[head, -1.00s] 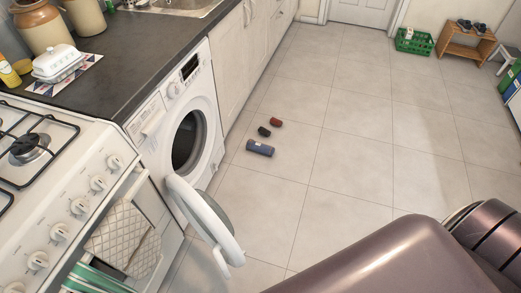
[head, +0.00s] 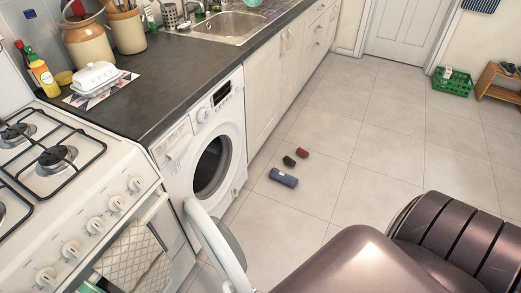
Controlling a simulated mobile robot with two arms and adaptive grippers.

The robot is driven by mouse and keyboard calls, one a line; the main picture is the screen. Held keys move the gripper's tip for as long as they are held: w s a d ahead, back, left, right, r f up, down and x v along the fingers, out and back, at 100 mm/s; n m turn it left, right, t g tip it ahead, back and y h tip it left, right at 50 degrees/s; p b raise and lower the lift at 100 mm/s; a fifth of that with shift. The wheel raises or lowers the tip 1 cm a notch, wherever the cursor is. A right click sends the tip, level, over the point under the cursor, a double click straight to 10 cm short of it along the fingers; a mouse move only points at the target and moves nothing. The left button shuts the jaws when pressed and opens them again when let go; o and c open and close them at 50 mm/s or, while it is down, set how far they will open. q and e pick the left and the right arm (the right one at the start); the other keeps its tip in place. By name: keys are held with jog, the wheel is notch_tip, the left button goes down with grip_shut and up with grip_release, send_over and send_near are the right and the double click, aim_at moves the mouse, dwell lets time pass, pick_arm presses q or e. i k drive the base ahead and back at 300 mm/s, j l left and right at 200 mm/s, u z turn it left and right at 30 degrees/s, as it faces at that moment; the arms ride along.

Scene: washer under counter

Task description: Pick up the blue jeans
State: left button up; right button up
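The blue jeans look like a rolled blue bundle (head: 283,178) lying on the tiled floor, to the right of the washer. A dark small bundle (head: 289,161) and a red one (head: 302,153) lie just behind it. The white washing machine (head: 203,140) stands under the counter with its round door (head: 217,246) swung open toward me. A dark, glossy part of my own arm fills the lower right. Neither gripper's fingers show in the head view.
A white gas cooker (head: 75,215) stands at the left, beside the dark counter (head: 150,100) with a sink (head: 232,27). A green crate (head: 452,82) and a wooden rack (head: 498,86) stand at the back right. The floor between is mostly clear.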

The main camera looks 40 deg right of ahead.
aim_at(279, 176)
jog(key=i+l+u, duration=0.2)
jog(key=l+u, duration=0.15)
jog(key=l, duration=0.75)
jog(key=l+u, duration=0.4)
jog(key=l, duration=0.7)
